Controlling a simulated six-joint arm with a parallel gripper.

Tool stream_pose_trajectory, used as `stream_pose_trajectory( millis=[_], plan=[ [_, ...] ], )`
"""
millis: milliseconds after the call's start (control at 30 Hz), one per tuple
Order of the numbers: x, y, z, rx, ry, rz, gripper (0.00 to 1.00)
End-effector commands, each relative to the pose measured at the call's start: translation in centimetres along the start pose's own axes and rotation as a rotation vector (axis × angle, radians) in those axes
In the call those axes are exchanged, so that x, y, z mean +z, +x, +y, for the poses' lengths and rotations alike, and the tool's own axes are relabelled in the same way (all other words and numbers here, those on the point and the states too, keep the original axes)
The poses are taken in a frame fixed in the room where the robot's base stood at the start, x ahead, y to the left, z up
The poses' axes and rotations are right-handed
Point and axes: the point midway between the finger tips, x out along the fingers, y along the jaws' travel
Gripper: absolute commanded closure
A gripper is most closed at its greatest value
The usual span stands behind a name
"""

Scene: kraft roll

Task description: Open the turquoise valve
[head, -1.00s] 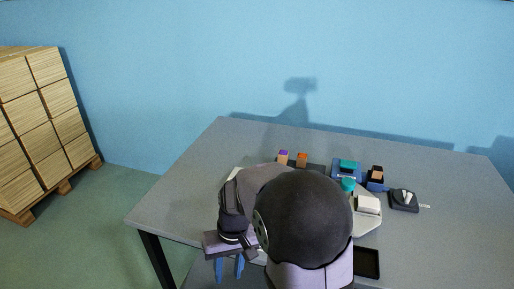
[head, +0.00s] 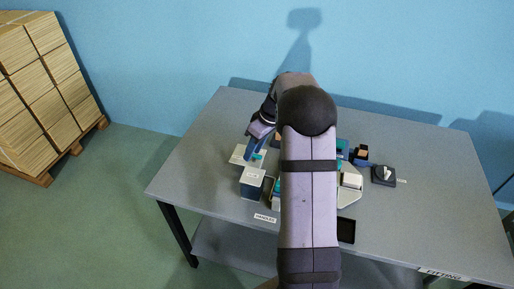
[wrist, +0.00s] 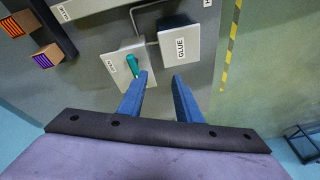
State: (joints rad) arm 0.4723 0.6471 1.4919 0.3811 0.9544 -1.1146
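The turquoise valve (wrist: 132,65) is a small lever on a pale plate (wrist: 112,62) in the wrist view. In the head view, the plate (head: 238,155) lies at the left part of the table, partly hidden by my gripper. My gripper (wrist: 159,76) is open and empty, with two blue fingers apart. In the wrist view the left fingertip is close beside the lever's lower end; I cannot tell whether they touch. The right finger is clear of it. My gripper also shows in the head view (head: 252,150), pointing down over the plate.
A grey box labelled GLUE (wrist: 180,42) stands right beside the valve plate, linked by a thin pipe. Blocks with orange (wrist: 12,27) and purple (wrist: 46,57) faces are at the left. A black tray (head: 346,230) and a dark knob unit (head: 383,175) are farther right.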

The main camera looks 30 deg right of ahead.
Motion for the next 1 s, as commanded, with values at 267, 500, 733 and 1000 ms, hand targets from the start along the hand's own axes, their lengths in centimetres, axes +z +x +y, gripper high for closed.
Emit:
stream_pose_trajectory(
  millis=[267, 500, 733, 1000],
  plan=[
    [0.1, -1.5, 4.6, 0.002, -0.297, 0.065, 0.69],
    [0.1, -1.8, 5.3, 0.004, -0.363, 0.077, 0.69],
    [0.0, -0.9, 5.2, 0.002, -0.362, 0.077, 0.69],
    [-0.2, 2.5, 5.1, 0.0, -0.361, 0.075, 0.69]
  ],
)
